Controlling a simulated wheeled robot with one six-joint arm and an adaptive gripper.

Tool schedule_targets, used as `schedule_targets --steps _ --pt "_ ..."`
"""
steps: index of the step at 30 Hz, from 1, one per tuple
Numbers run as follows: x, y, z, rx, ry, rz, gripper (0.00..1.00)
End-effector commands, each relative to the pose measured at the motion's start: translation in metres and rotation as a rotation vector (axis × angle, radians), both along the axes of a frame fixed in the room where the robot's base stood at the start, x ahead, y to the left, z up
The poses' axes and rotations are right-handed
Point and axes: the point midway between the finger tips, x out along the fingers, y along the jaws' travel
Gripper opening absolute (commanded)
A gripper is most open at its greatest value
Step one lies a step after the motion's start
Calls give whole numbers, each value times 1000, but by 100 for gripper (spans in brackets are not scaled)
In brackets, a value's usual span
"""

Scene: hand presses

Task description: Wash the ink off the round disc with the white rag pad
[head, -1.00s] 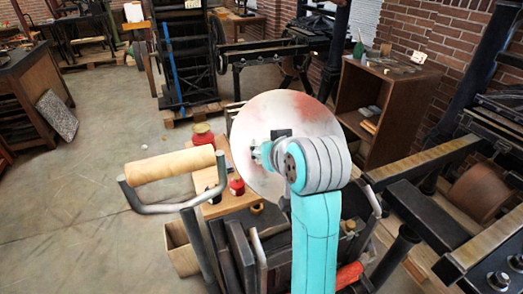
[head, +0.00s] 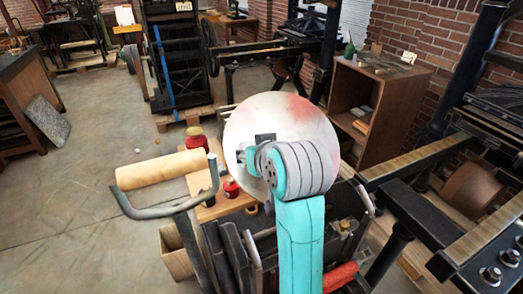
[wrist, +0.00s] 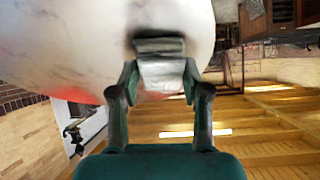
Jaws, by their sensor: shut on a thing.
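The round disc (head: 285,118) is pale and tilted up behind my arm. It has a reddish ink smear at its upper right and faint grey marks elsewhere. It also fills the upper left of the wrist view (wrist: 60,45). My gripper (head: 243,157) is at the disc's left part, and my arm hides the lower right of the disc. In the wrist view my gripper (wrist: 160,75) is shut on a pale grey-white block, the rag pad (wrist: 162,74), in front of the disc face. I cannot tell whether the pad touches the disc.
A tan roller (head: 163,170) on a grey bent handle stands left of the disc. A wooden cabinet (head: 395,90) stands behind right, and press rails (head: 420,160) run at the right.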

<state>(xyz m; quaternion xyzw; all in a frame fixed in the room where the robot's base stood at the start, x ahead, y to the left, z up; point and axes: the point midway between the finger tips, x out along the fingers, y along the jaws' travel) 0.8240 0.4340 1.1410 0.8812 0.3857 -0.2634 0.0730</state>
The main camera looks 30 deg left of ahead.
Motion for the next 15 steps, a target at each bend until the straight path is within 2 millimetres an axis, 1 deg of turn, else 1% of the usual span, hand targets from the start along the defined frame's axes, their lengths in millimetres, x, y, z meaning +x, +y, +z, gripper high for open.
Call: schedule_targets --steps 8,11,15 --pt "1 0 -2 -3 4 1 19" --pt "5 -2 -1 -4 5 0 19" --pt "17 -7 3 -2 5 -1 19"
